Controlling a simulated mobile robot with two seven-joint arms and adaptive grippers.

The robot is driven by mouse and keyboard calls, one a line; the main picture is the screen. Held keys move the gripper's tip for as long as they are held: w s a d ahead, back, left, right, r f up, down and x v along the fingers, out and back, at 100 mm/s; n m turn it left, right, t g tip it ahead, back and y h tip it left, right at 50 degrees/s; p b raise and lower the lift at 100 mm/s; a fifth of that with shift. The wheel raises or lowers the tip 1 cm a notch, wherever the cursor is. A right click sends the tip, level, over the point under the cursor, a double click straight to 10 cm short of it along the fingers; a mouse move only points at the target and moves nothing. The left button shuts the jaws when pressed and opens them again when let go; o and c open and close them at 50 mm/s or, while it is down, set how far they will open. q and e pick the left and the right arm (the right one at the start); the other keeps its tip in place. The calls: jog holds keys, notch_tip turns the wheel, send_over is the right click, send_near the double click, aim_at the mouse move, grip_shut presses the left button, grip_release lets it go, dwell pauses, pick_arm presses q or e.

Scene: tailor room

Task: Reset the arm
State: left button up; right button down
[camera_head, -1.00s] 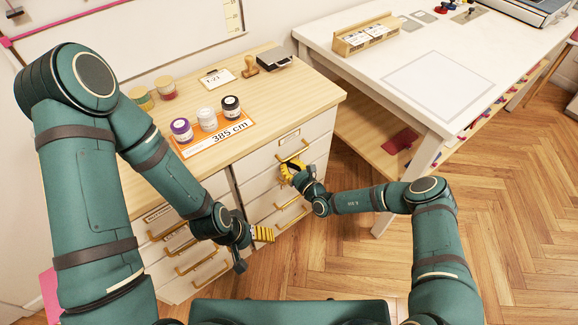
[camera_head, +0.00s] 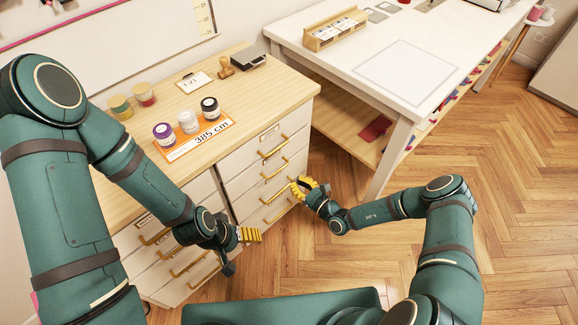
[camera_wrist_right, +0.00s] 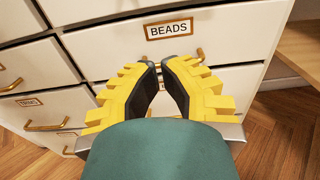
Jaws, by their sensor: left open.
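The wooden-topped drawer cabinet (camera_head: 262,96) carries several jars, an orange 385 cm card (camera_head: 219,134), a stamp (camera_head: 225,67) and a black box. A white table (camera_head: 345,63) with a lower shelf stands at the back right. The wooden floor (camera_head: 420,150) at right is clear.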

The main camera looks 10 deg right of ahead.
jog(key=shift+s+d, duration=0.1)
jog(key=shift+s, duration=0.05)
jog(key=s+a+r+n+g+y, duration=0.2)
jog(key=s+a+n+g+y, duration=0.1)
jog(key=s+a+n+g, duration=0.5)
jog(key=s+d+n+g+h, duration=0.2)
jog(key=s+n+g+h, duration=0.2)
jog(key=s+n+g, duration=0.7)
jog(key=s+d+r+n+t+h, duration=0.3)
jog(key=d+r+n+t+h, duration=0.3)
jog(key=d+r+n, duration=0.1)
jog(key=shift+d+r, duration=0.2)
jog(key=shift+r, duration=0.05)
jog(key=shift+s, duration=0.1)
